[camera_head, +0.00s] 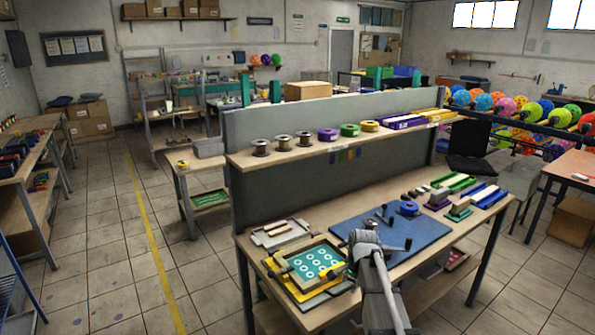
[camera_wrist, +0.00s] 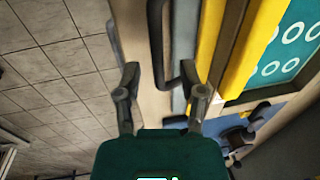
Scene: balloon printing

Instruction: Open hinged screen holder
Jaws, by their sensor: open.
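The hinged screen holder is a wooden frame around a teal screen (camera_head: 315,263) with white rings, lying on a yellow board at the workbench's front left. The screen (camera_wrist: 290,45) and a yellow strip (camera_wrist: 240,50) fill the upper right of the wrist view. My gripper (camera_wrist: 162,85) is open, its two dark fingers spread apart. A thin dark bar (camera_wrist: 158,40) runs vertically ahead, between the finger directions. I cannot tell whether anything is touched.
A blue mat (camera_head: 420,235) with black knobs and a blue roll lies right of the holder. A small tray (camera_head: 280,233) is behind it. A grey divider (camera_head: 300,195) stands along the back. Tiled floor (camera_wrist: 50,60) shows past the bench edge on the left.

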